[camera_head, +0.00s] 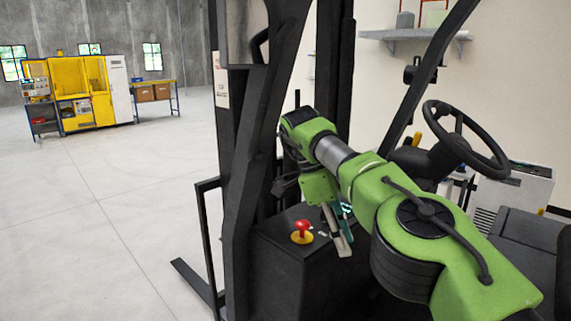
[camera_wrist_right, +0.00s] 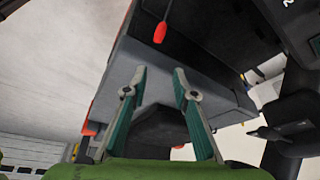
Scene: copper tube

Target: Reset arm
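My right arm (camera_head: 430,225) is green and reaches in from the lower right across the forklift. My right gripper (camera_head: 338,230) points down beside a black box with a red knob (camera_head: 302,229) on a yellow base. In the right wrist view the two fingers of the right gripper (camera_wrist_right: 160,72) stand apart, with nothing between their tips. Dark machine parts show behind the fingers. I cannot tell whether the fingers touch the box. My left gripper is not in view. No copper tube can be made out.
A black forklift mast (camera_head: 250,150) stands close in front of my arm. A steering wheel (camera_head: 466,140) and a seat (camera_head: 525,235) are at the right. A yellow machine (camera_head: 84,92) and a table with boxes (camera_head: 153,92) stand far left. The floor (camera_head: 100,220) at left is clear.

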